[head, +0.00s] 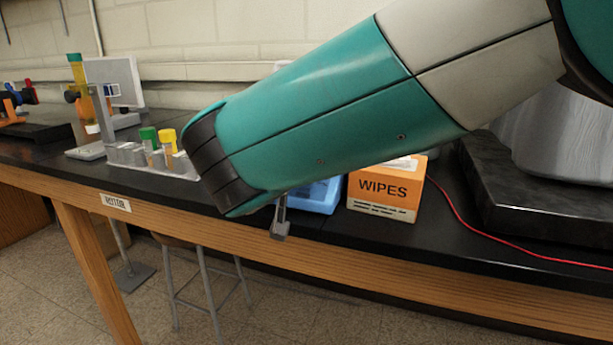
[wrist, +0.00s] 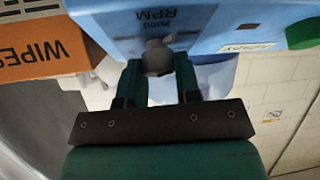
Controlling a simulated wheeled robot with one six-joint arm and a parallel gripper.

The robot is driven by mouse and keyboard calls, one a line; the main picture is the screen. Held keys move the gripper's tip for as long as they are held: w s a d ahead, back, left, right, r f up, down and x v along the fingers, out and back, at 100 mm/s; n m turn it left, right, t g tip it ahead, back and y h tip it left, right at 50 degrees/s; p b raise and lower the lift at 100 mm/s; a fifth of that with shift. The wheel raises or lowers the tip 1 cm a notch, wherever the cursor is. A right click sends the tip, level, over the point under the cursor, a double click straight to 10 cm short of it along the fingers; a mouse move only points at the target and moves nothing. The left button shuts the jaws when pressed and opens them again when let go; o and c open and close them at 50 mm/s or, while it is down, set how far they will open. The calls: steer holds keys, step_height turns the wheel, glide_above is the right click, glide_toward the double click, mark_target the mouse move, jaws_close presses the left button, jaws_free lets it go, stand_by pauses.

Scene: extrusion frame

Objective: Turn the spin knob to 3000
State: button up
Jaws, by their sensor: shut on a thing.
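In the wrist view, which shows the scene upside down, the grey spin knob (wrist: 157,58) is on the front of a blue device (wrist: 213,22). My gripper (wrist: 158,74) has its two dark green fingers on either side of the knob and is shut on it. Any pointer mark on the knob is too small to tell. In the head view, my teal arm covers most of the blue device (head: 318,196); the knob and my fingers cannot be made out there.
An orange WIPES box (head: 385,190) stands close beside the blue device. A green round part (wrist: 303,33) is on the device's other side. A rack (head: 160,165) with capped tubes stands left on the black bench. A red cable (head: 480,235) runs along the right.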

steer(key=m+h, duration=0.1)
steer(key=m, duration=0.1)
steer(key=m+g+h, duration=0.1)
steer(key=m, duration=0.2)
steer(key=shift+m+h, duration=0.3)
steer(key=shift+h, duration=0.1)
steer(key=o, duration=0.9)
